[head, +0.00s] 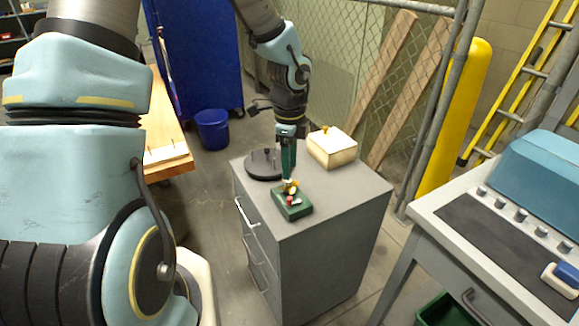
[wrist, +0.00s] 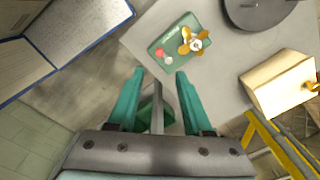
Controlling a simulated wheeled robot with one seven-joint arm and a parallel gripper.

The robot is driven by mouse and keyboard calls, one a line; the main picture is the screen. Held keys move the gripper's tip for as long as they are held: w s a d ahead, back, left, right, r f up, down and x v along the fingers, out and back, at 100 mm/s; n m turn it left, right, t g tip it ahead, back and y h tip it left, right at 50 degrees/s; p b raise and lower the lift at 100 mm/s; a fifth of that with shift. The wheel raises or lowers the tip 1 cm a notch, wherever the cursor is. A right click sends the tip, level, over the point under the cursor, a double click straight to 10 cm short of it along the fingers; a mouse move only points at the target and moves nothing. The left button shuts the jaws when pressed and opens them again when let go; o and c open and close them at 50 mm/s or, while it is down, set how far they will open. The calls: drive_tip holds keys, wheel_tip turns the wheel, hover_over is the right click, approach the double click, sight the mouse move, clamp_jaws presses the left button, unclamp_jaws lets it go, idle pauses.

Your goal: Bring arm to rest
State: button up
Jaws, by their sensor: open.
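My gripper (wrist: 160,88) is open in the wrist view, with two green fingers apart and nothing between them. In the head view my gripper (head: 288,172) points down above the grey cabinet top, near a small green block. The green block (head: 291,207) carries a yellow propeller-like part and a red and a white knob. In the wrist view the green block (wrist: 168,47) lies beyond the fingertips, with the yellow propeller (wrist: 188,46) at its right side. Whether the fingers touch the block cannot be told from the head view; the wrist view shows them apart from it.
A dark round disc (head: 262,165) and a cream box (head: 332,147) with a yellow knob stand on the grey cabinet (head: 345,200). A workbench (head: 440,215) with a blue case stands at right. A blue bin (head: 212,130) and chain-link fence (head: 330,75) are behind.

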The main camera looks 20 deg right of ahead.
drive_tip(key=s+a+r+n, duration=0.1)
drive_tip(key=a+r+n, duration=0.3)
drive_tip(key=a+n, duration=0.8)
drive_tip(key=s+a+r+n+t, duration=0.1)
drive_tip(key=a+r+n, duration=0.4)
drive_tip(key=a+n, duration=0.7)
drive_tip(key=shift+s+a+t, duration=0.3)
drive_tip(key=shift+s+a, duration=0.05)
drive_tip(key=shift+s, duration=0.2)
idle(0.8)
